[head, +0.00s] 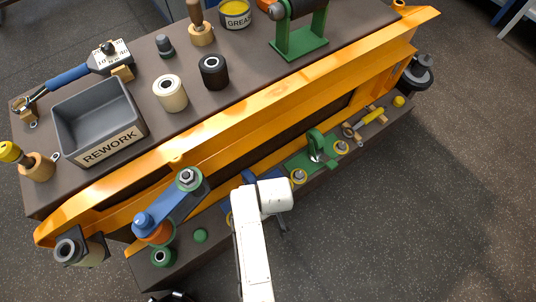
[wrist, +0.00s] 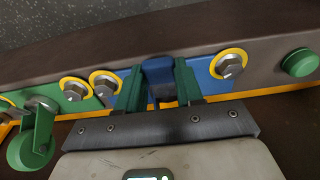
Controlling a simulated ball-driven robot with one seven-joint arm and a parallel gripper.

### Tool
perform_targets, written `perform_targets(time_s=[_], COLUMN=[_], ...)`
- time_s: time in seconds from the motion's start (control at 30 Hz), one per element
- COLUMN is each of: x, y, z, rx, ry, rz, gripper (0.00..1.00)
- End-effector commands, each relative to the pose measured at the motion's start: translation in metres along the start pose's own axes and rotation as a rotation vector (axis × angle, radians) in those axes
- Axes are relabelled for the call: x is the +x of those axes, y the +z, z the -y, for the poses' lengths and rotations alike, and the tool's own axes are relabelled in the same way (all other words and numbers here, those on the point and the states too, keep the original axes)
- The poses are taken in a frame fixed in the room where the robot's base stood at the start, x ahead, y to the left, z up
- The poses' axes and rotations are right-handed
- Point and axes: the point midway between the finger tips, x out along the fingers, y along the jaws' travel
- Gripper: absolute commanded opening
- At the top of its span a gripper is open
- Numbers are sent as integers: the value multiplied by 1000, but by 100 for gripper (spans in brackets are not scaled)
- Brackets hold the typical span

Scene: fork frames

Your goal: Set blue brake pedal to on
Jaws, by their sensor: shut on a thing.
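The blue brake pedal (wrist: 160,80) shows in the wrist view as a dark blue piece at the middle of a blue plate (wrist: 203,74). My gripper (wrist: 159,84) has its two green fingers on either side of this piece and is shut on it. The fingers hide the pedal's sides, and its exact tilt is hard to tell. In the head view, part of the blue plate (head: 262,177) shows just behind my white arm, which hides the pedal and the fingers.
Yellow-ringed bolts (wrist: 229,65) flank the pedal. A green lever (head: 316,145) stands to the right on the lower ledge. A large blue crank (head: 170,212) stands to the left. The orange beam (head: 230,128) runs behind, below a bench with a grey REWORK bin (head: 98,118).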

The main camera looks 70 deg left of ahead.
Motion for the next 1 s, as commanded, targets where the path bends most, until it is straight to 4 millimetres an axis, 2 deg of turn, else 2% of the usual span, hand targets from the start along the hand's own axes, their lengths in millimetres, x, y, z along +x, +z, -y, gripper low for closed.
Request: perform_targets(time_s=[0.5,1.0], x=[19,24], y=[9,10], z=[0,0], rx=[4,1], ry=[1,1], rz=[-369,-499], gripper=[6,6])
